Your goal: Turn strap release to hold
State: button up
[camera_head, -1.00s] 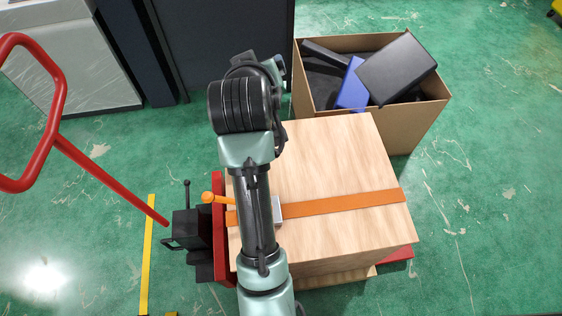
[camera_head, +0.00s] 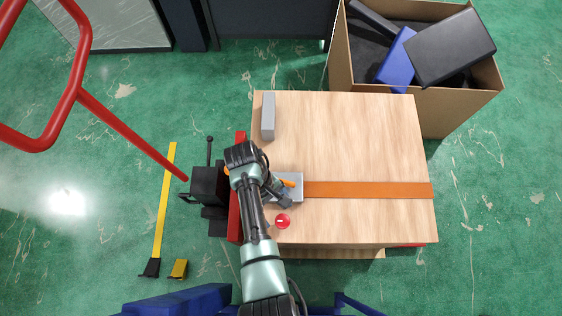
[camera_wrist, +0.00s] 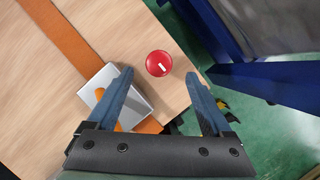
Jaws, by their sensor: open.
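A grey strap buckle box (camera_head: 293,194) sits on the wooden crate's top, on the orange strap (camera_head: 370,189). An orange lever (camera_head: 288,183) shows on it, partly hidden by my gripper. I cannot tell whether anything touches.
The wooden crate (camera_head: 350,140) stands by a red-handled trolley (camera_head: 120,130). A grey block (camera_head: 268,115) lies on its far left corner. A cardboard box (camera_head: 420,103) with dark and blue items stands at the back right. Blue bars (camera_wrist: 265,80) show right in the wrist view.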

aim_at(282, 221)
jog(key=x, duration=0.5)
jog(key=shift+f+b, duration=0.15)
jog(key=shift+b, duration=0.25)
grip_shut()
